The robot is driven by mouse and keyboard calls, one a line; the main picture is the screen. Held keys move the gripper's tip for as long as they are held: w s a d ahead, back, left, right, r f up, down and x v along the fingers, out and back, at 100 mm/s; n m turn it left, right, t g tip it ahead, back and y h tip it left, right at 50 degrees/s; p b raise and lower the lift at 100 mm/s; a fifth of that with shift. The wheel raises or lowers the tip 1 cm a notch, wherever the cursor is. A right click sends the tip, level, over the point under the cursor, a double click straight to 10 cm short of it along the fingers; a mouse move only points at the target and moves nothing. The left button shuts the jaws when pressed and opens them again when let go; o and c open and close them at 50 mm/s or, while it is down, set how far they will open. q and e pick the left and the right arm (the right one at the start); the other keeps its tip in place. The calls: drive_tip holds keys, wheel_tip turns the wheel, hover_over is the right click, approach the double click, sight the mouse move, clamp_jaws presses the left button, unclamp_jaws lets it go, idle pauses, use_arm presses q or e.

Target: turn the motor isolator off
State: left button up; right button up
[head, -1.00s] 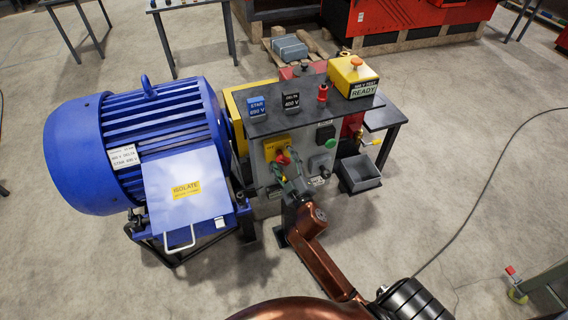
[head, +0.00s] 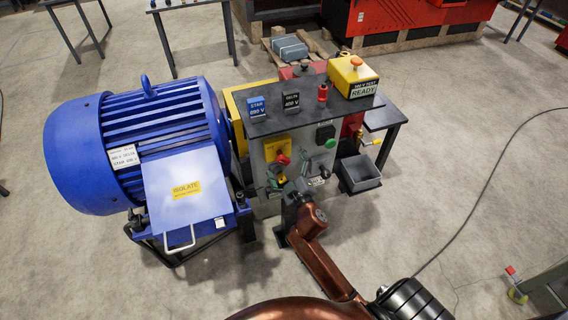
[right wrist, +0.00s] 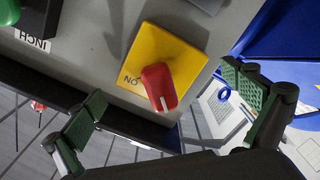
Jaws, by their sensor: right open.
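The motor isolator is a yellow plate (head: 271,147) with a red knob (head: 283,159) on the front of the grey control box. In the right wrist view the yellow plate (right wrist: 178,50) fills the middle, and the red knob (right wrist: 158,87) has a white mark at its lower end. The letters "ON" show upside down beside the knob. My right gripper (head: 291,173) is open, just below and in front of the knob. In the right wrist view its green-padded fingers (right wrist: 169,98) are spread on either side of the knob, apart from it. My left gripper is not in view.
A blue motor (head: 150,135) with an "ISOLATE" cover (head: 185,188) stands left of the box. A green button (head: 330,143) sits right of the isolator. A yellow "READY" box (head: 353,77) is on top. A grey bin (head: 361,173) stands at the right.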

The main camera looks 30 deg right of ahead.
sight(285, 163)
drive_tip(key=shift+p+v, duration=0.55)
drive_tip(key=shift+v, duration=2.9)
